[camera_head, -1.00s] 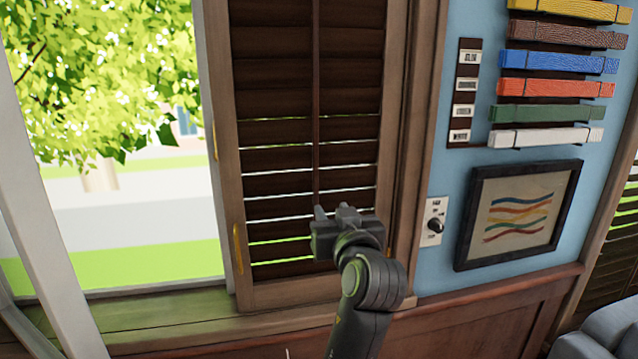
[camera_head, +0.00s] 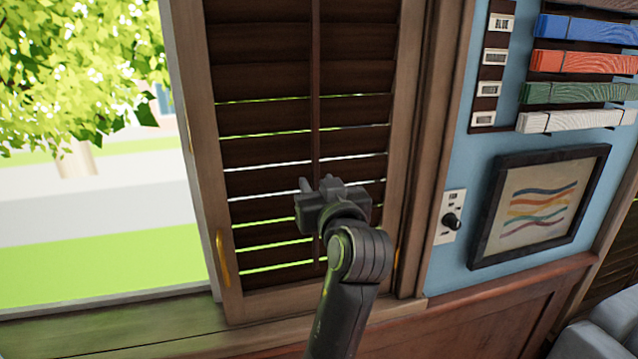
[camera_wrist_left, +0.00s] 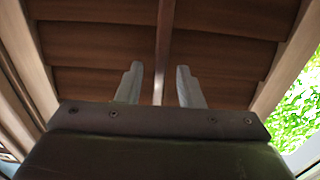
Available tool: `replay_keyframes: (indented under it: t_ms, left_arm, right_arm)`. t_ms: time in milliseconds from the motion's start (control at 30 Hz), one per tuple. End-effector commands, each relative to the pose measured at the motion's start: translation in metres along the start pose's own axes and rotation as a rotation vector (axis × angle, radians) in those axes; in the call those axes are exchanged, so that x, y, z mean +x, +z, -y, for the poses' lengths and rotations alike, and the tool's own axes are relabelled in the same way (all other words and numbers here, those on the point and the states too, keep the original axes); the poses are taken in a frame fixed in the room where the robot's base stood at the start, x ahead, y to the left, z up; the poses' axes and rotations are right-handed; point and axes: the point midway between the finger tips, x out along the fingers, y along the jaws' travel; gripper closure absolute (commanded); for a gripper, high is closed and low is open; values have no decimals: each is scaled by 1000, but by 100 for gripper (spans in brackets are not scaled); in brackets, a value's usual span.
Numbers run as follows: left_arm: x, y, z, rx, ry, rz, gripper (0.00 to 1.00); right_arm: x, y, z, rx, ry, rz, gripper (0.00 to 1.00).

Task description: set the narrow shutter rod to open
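The narrow shutter rod (camera_head: 316,80) is a thin dark upright strip down the middle of the brown slatted shutter (camera_head: 262,150). The slats are nearly closed, with thin bright gaps between the lower ones. My left gripper (camera_head: 316,186) is in front of the lower part of the rod and hides some of it. In the left wrist view the fingers of my left gripper (camera_wrist_left: 159,72) are apart, and the rod (camera_wrist_left: 165,35) lines up with the gap between them. I cannot tell whether they touch it. My right gripper is not in view.
A window opening (camera_head: 90,220) with a tree outside is at the left, above a wooden sill (camera_head: 120,325). A dial plate (camera_head: 451,218), a framed picture (camera_head: 540,210) and several coloured slats (camera_head: 580,62) are on the blue wall at the right.

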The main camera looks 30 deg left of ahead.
Motion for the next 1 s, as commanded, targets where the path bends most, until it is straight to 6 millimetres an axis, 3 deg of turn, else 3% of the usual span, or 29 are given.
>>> replay_keyframes:
  t_ms: [167,400,767,1000]
  left_arm:
    - [0,0,0,1,0,0,69]
    - [0,0,0,1,0,0,100]
    - [0,4,0,1,0,1,100]
    - [-4,32,0,2,-1,2,100]
  right_arm:
    - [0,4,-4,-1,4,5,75]
    - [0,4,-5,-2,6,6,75]
    - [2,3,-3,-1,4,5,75]
    - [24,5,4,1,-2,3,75]
